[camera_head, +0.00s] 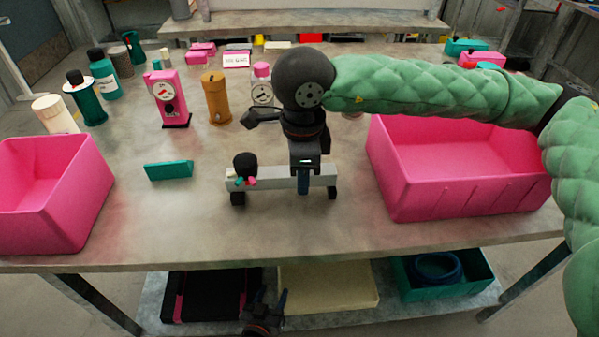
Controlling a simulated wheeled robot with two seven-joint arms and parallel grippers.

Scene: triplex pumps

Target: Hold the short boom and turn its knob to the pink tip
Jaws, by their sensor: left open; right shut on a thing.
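The short boom (268,184) is a light grey bar on dark feet near the front middle of the table. Its black knob (245,163) stands at its left end, with a small pink tip (251,181) and a teal tip beside it at the knob's base. Which tip the knob points to is too small to tell. My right gripper (304,180) comes down from above and is shut on the bar, right of its middle. My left gripper (266,298) is low in front of the table edge, open and empty, apart from the boom.
A large pink bin (455,190) stands close on the right, another pink bin (50,190) at the left. A teal wedge (168,170) lies left of the boom. Behind stand a pink dial unit (168,97) and an orange cylinder (216,100). A lower shelf holds trays.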

